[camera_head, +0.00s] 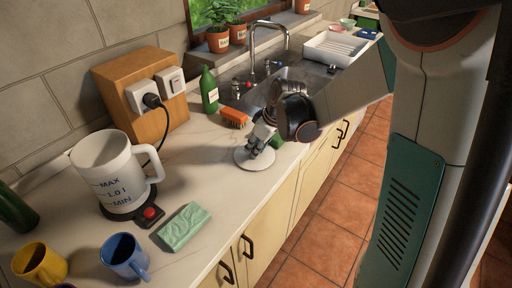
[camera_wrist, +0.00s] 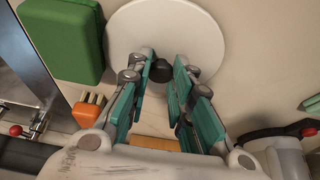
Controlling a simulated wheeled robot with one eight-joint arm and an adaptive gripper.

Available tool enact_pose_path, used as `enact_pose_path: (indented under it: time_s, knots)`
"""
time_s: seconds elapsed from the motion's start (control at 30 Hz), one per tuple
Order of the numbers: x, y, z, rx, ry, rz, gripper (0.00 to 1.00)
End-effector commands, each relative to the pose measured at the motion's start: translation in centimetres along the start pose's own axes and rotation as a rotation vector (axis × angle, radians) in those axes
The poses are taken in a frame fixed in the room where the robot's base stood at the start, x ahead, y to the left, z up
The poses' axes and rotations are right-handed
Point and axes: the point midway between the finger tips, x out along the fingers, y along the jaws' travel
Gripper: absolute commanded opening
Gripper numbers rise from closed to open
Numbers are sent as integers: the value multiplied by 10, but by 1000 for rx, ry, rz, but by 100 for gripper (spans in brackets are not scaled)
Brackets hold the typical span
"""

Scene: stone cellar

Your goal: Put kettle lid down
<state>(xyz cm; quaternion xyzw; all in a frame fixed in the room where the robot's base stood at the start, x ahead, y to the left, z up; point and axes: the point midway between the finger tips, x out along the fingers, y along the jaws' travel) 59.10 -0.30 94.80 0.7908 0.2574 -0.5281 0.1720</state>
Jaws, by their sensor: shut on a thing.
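The kettle lid (camera_head: 242,161) is a white disc just over or on the counter (camera_head: 200,217), near its front edge; I cannot tell if it touches. My gripper (camera_head: 262,137) reaches down onto it. In the wrist view the lid (camera_wrist: 205,38) lies beyond my fingers, and its black knob (camera_wrist: 160,71) is between the fingertips of my gripper (camera_wrist: 164,66), which is shut on it. The white kettle (camera_head: 112,174) stands with its top open on a black base with a red switch (camera_head: 150,213), left of the lid.
A green soap-like block (camera_head: 184,226), blue mug (camera_head: 124,258) and yellow mug (camera_head: 40,263) stand near the kettle. An orange brush (camera_head: 235,117), green bottle (camera_head: 209,91) and sink (camera_head: 290,78) lie behind my gripper. Counter between kettle and lid is clear.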

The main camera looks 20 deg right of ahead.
Motion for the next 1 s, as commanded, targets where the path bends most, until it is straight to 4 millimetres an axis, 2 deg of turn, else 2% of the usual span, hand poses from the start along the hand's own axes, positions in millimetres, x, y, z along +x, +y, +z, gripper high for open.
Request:
enact_pose_path:
  time_s: [0.13,0.17,0.23,0.67,0.77,1.0]
  knots:
    - [3,0,1,0,0,0,0]
    - [2,0,1,0,0,0,25]
    - [2,0,1,0,0,0,40]
    - [-4,0,-1,0,0,0,40]
    - [-18,0,-1,1,0,1,40]
    - [-68,0,-1,1,-1,0,40]
